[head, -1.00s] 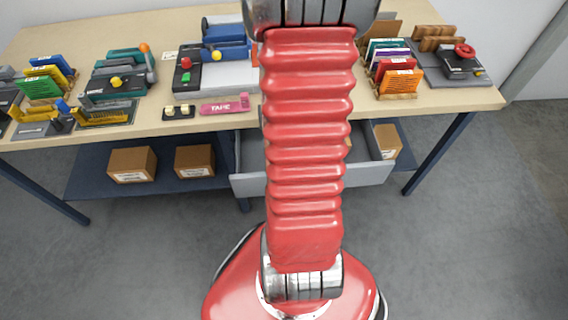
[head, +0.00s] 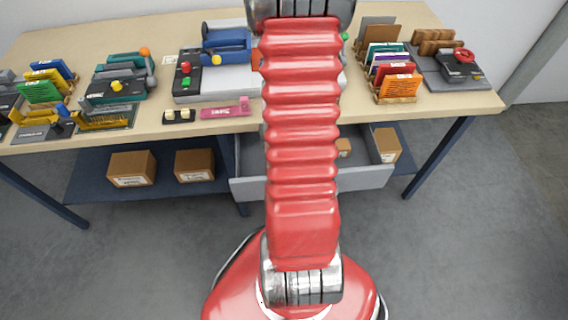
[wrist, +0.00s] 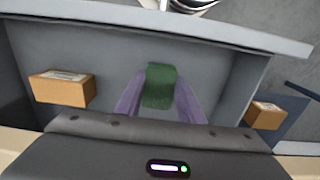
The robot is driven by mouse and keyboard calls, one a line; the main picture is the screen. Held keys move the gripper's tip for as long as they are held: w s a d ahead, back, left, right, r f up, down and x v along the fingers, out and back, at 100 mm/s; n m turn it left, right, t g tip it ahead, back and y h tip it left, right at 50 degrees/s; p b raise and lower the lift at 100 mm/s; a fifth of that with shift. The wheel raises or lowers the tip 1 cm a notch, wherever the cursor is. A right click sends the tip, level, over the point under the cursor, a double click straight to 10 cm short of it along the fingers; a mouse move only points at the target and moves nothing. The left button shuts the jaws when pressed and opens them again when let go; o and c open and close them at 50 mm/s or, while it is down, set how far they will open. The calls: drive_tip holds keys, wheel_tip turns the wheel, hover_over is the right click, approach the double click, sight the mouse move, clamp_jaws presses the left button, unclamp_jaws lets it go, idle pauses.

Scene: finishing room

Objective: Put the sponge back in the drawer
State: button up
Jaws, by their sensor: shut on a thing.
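The green sponge (wrist: 160,85) is between the two purple fingers of my gripper (wrist: 159,98) in the wrist view. My gripper is shut on it. They are over the inside of the open grey drawer (wrist: 222,62), whose floor shows around them; I cannot tell how high the sponge is above that floor. In the head view the drawer (head: 310,184) is pulled out under the table, partly hidden by my red arm. The sponge and my gripper are hidden there.
A small cardboard box (wrist: 62,88) lies in the drawer, to the left in the wrist view. Boxes (head: 132,168) stand on the lower shelf. The tabletop (head: 140,119) holds a pink tape piece (head: 225,112), card racks and devices. The drawer floor around the sponge looks clear.

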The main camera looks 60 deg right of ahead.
drive_tip(key=shift+f, duration=2.05)
drive_tip(key=shift+f, duration=0.1)
drive_tip(key=o, duration=1.1)
drive_tip(key=shift+r, duration=6.1)
